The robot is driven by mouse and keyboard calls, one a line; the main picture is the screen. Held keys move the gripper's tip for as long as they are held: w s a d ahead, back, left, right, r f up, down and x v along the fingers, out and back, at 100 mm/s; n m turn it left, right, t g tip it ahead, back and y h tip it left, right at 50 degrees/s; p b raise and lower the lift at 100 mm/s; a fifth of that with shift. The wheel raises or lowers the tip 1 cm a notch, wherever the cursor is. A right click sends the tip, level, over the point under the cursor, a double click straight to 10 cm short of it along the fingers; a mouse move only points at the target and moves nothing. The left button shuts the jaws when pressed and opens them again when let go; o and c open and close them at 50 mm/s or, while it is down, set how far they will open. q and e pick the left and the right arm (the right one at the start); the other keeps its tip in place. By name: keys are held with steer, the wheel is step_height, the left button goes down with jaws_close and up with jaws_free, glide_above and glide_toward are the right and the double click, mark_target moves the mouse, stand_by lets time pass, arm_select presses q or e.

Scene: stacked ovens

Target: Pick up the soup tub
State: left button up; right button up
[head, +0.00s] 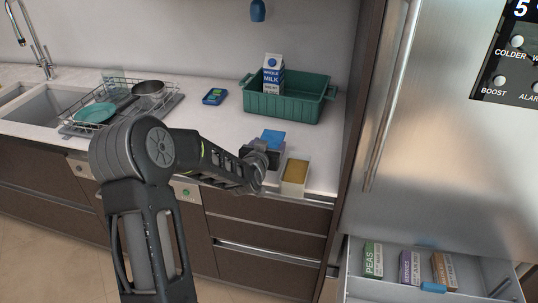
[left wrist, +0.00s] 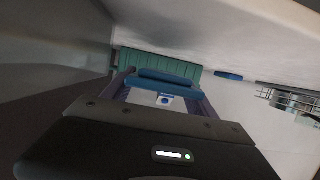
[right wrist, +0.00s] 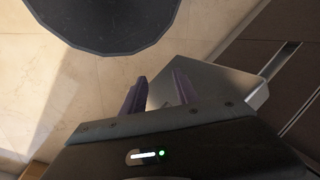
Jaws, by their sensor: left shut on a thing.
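The soup tub (head: 273,137), as I take it, has a blue lid and stands over the counter's front part; its label is too small to read. My left gripper (head: 264,155) is shut on it and hides its lower part in the head view. In the left wrist view the tub (left wrist: 165,99) sits between both fingers, with its blue lid and a white side with a blue mark showing. I cannot tell whether it touches the counter. My right gripper (right wrist: 160,92) shows only in the right wrist view, open and empty above the floor.
A tan-topped pale container (head: 295,177) stands close to the right of the tub. Behind are a green crate (head: 288,108) with a milk carton (head: 273,75) and a small blue item (head: 215,97). A dish rack (head: 120,112) is at left. An open drawer (head: 420,297) holds several boxes.

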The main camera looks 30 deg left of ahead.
arm_select(q)
step_height(320, 180, down, 4)
steer(key=shift+p, duration=0.35)
steer(key=shift+f, duration=0.15)
steer(key=shift+f+b, duration=0.3)
steer(key=shift+b, duration=0.15)
steer(key=o, duration=1.1)
steer(key=shift+c, duration=0.2)
steer(key=shift+s+r, duration=0.1)
